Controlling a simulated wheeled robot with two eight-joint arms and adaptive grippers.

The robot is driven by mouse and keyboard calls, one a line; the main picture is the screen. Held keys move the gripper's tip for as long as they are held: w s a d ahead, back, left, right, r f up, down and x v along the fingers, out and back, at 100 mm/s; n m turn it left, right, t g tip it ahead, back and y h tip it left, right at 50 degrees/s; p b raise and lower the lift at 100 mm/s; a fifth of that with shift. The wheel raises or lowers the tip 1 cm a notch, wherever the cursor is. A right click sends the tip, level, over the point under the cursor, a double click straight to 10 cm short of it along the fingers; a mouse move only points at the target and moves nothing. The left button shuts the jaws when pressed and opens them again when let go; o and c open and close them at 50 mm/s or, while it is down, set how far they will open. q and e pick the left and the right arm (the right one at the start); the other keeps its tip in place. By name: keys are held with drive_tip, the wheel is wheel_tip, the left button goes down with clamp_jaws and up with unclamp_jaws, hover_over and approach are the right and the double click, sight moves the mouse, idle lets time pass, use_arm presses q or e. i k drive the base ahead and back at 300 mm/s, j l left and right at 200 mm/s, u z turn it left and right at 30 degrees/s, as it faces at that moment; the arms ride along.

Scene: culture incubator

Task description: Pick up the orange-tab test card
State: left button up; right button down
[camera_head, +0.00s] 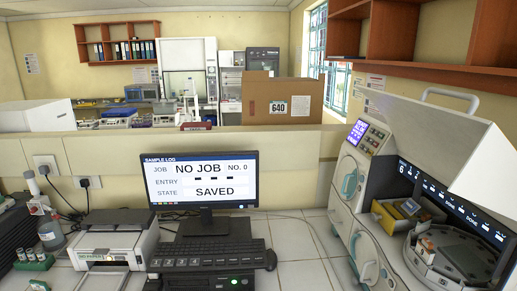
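I cannot clearly make out an orange-tab test card. A small orange-brown spot (427,243) shows on the round carousel (423,263) below that tray, also too small to identify. Neither of my grippers is in view.
A printer (115,240) stands left. A cardboard box (283,101) sits behind. Some tiled counter (310,255) is clear between keyboard and machine.

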sight(424, 250)
drive_tip(key=z, duration=1.3)
